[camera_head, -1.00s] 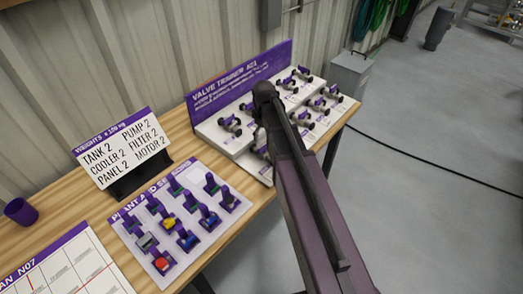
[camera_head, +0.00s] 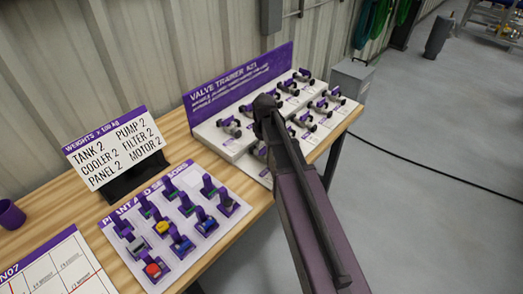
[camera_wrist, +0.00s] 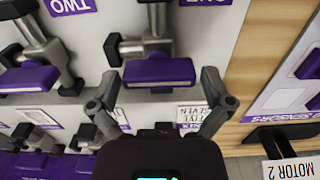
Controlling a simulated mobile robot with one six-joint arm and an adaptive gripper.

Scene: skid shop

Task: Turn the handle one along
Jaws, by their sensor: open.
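The valve trainer board (camera_head: 203,108) stands at the back of the bench, with several grey valves on its white steps. In the wrist view my gripper (camera_wrist: 160,82) is open, with one finger at each end of a purple bar handle (camera_wrist: 158,72). The handle lies crosswise in the picture, on a grey valve body (camera_wrist: 155,45). I cannot tell whether the fingers touch it. An upside-down label, ONE (camera_wrist: 205,3), is near this valve. Another purple handle (camera_wrist: 28,78) lies to the left, by the label TWO (camera_wrist: 72,5). In the head view my arm hides the gripper and the handle.
A plant sensors board (camera_head: 215,232) with several purple-handled pieces lies in front of the trainer. A weights sign (camera_head: 115,150) stands behind it, and a purple cup (camera_head: 10,214) is at the far left. A grey cabinet (camera_head: 350,80) stands beyond the bench, with open floor to the right.

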